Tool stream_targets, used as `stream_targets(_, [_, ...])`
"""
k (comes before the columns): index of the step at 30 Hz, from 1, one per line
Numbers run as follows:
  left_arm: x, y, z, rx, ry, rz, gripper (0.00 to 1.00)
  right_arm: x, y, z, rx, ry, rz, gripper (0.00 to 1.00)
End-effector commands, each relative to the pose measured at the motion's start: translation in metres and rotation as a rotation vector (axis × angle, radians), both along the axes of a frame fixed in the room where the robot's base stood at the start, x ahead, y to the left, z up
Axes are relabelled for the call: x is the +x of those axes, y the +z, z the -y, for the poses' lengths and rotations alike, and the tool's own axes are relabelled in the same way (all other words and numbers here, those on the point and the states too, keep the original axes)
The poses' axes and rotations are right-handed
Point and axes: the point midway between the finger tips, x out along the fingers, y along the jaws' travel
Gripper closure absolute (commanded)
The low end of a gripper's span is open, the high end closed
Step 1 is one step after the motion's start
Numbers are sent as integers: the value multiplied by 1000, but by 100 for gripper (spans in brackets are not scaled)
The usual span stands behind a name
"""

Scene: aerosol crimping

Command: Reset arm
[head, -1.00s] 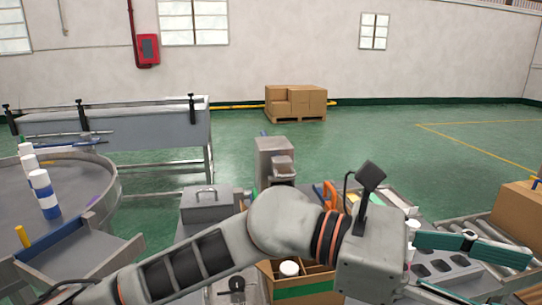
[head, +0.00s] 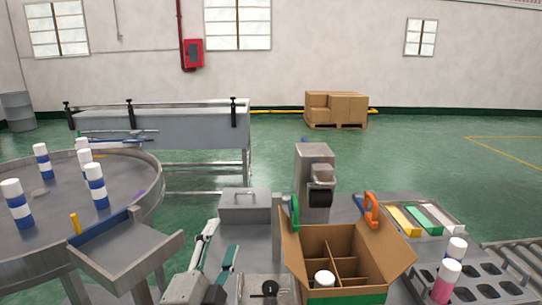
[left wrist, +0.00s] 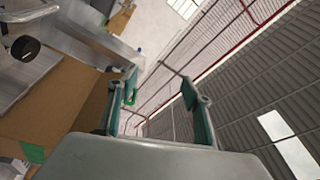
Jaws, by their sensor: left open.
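My left gripper (head: 220,242) is low in the head view, left of the open cardboard box (head: 403,249). Its two green-and-grey fingers point up and stand apart, with nothing between them. In the left wrist view the fingers (left wrist: 160,88) are also spread and empty, with the box's brown side (left wrist: 52,100) to the left. The left arm itself is mostly out of the head view. My right gripper is not in view.
The divided box holds a white-capped can (head: 324,279). A grey machine (head: 314,165) and grey toolbox (head: 245,206) stand behind. A rack (head: 485,270) with cans is at right. A round table (head: 125,168) with several blue-and-white cans is at left.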

Motion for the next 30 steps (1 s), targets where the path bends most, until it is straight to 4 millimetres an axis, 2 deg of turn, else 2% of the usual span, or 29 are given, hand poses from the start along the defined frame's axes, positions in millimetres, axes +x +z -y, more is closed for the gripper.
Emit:
stream_targets(1, [-6, -29, -21, -20, 43, -84, 50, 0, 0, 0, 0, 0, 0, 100])
stream_targets(5, [-29, -99, -75, -71, 158, -291, 50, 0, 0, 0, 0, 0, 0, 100])
stream_targets(9, [-72, -166, -128, -112, 286, -503, 50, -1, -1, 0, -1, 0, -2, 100])
stream_targets(12, [-109, -207, -163, -130, 376, -639, 50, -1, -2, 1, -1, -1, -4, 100])
stream_targets(15, [-143, -234, -189, -138, 447, -743, 50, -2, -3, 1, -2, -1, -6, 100])
stream_targets(18, [-171, -252, -207, -140, 502, -820, 50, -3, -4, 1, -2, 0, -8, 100])
stream_targets(24, [-219, -276, -236, -138, 593, -940, 50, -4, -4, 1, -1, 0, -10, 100])
stream_targets(30, [-264, -292, -260, -126, 673, -1042, 50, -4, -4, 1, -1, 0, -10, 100])
